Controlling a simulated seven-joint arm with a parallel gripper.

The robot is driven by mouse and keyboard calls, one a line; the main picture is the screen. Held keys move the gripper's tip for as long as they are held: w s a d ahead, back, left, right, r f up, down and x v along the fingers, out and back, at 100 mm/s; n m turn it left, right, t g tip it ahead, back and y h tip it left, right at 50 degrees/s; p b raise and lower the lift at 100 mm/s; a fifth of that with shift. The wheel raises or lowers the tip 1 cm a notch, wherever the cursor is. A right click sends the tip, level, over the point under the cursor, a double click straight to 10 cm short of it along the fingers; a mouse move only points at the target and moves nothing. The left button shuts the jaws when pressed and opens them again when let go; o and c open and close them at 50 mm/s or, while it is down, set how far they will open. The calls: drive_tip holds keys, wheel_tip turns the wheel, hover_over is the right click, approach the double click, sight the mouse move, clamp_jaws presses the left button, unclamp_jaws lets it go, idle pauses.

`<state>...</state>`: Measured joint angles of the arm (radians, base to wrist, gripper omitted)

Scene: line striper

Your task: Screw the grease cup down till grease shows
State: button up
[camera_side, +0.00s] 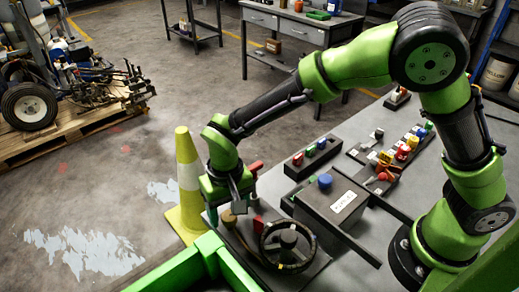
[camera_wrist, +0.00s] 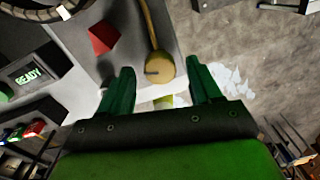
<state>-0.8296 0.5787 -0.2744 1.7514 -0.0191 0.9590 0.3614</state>
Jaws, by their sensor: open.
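A round brass cap, which looks like the grease cup (camera_wrist: 160,68), sits at the end of a brass pipe on the grey panel in the wrist view. It also shows in the side view (camera_side: 229,217), just below my gripper (camera_side: 232,200). My gripper also shows in the wrist view (camera_wrist: 164,82), with its two green fingers apart and nothing held between them. The cap appears just beyond the fingertips, roughly midway between them. I cannot tell the height gap between fingers and cap. I see no grease around the cap.
A red block (camera_wrist: 104,37) stands left of the cap. A black handwheel (camera_side: 287,246) is to its right in the side view. A control box (camera_side: 335,205) has a screen reading READY (camera_wrist: 28,78). A yellow cone (camera_side: 187,185) stands close by on the floor.

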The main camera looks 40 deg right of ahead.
sight(230, 213)
wheel_tip(230, 213, up, 16)
drive_tip(key=shift+d+r, duration=0.25)
idle(0.3)
drive_tip(key=s+d+r+m+t, duration=0.1)
drive_tip(key=s+d+t, duration=0.2)
drive_tip(key=s+d, duration=0.3)
drive_tip(key=s+d+r+m+t+y, duration=0.1)
drive_tip(key=s+d+t, duration=0.3)
drive_tip(key=d, duration=1.2)
drive_tip(key=shift+s+r+y, duration=0.3)
drive_tip(key=shift+s+r, duration=0.5)
drive_tip(key=shift+s, duration=0.2)
